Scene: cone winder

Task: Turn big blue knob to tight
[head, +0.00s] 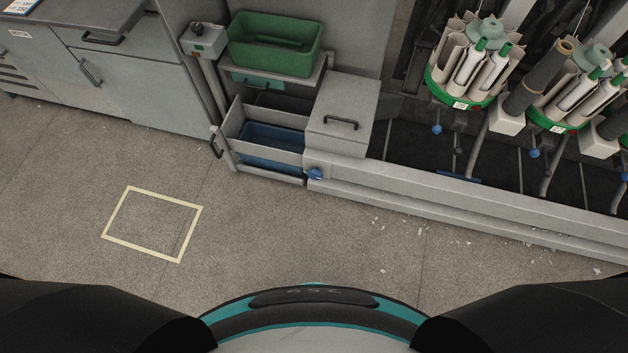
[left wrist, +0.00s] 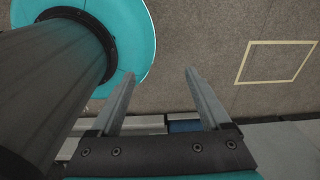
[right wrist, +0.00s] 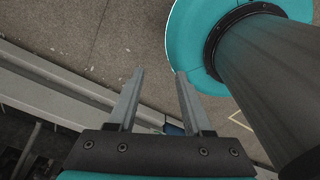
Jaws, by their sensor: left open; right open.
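The big blue knob (head: 315,173) sits low on the front of the machine, at the left end of the long grey rail and just below the grey lidded box. It is small in the head view, and I cannot tell its turn position. My left gripper (left wrist: 157,72) is open and empty, with bare floor between its fingers. My right gripper (right wrist: 160,72) is open and empty above the floor. Neither gripper shows in the head view, and neither touches the knob.
A grey lidded box (head: 341,110) with a black handle stands above the knob. An open drawer with a blue bin (head: 268,147) is to its left, under a green bin (head: 275,43). Winding heads (head: 470,65) stand at right. A yellow floor square (head: 152,224) lies on clear floor.

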